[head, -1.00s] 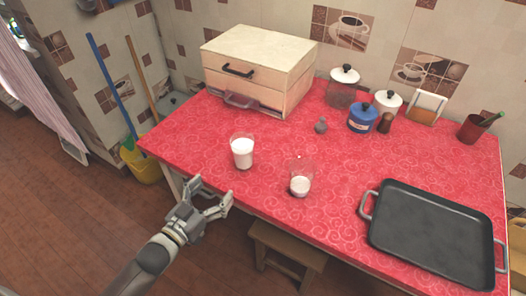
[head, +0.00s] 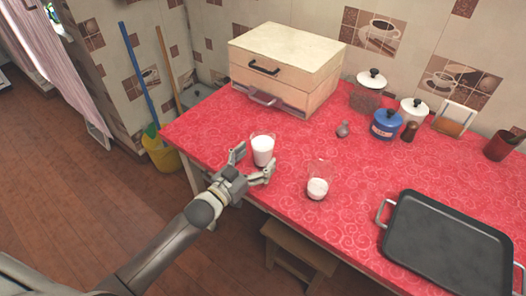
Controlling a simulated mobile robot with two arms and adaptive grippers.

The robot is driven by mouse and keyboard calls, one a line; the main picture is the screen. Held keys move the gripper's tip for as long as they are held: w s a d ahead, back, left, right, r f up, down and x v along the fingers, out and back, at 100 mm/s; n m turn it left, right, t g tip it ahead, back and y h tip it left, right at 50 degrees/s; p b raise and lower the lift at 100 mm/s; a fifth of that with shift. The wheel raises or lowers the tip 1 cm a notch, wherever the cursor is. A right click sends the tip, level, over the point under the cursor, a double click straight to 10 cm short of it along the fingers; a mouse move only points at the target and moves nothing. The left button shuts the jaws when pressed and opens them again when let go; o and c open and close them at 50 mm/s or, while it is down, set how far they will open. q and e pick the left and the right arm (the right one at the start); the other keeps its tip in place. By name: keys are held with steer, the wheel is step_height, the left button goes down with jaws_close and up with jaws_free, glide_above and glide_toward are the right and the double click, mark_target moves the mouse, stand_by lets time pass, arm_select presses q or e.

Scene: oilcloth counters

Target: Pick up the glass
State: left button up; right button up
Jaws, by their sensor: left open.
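Two glasses with white contents stand upright on the red patterned counter (head: 225,140). The fuller glass (head: 263,150) is near the left front edge. The other glass (head: 318,183), filled only low down, stands to its right and nearer the front. My left gripper (head: 256,163) is open at the counter's front edge. Its two fingers point at the fuller glass, one to the left of it and one at its lower right. I cannot tell whether the fingers touch the glass. My right gripper is not in view.
A dark tray pan (head: 448,245) lies at the right. A drawer box (head: 285,68) stands at the back, with a blue canister (head: 386,124), a small grey vase (head: 342,130) and other jars to its right. A wooden stool (head: 300,246) is below the front edge.

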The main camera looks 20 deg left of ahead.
arm_select(q)
steer(key=shift+w+d, duration=0.25)
steer(key=shift+w, duration=0.4)
steer(key=shift+c, duration=0.5)
steer(key=shift+r, duration=0.1)
steer(key=c, duration=1.3)
steer(key=shift+r, duration=0.15)
steer(key=shift+r, duration=1.05)
steer(key=shift+s+a+r+p, duration=0.15)
steer(key=shift+s+r, duration=1.6)
steer(key=shift+s, duration=0.55)
steer(key=shift+s+a+r+p, duration=0.1)
steer(key=shift+s+r+p, duration=0.05)
steer(key=shift+s+r, duration=1.9)
steer(key=shift+s+a+r+p, duration=0.15)
steer(key=shift+s+r, duration=1.3)
steer(key=shift+s, duration=1.15)
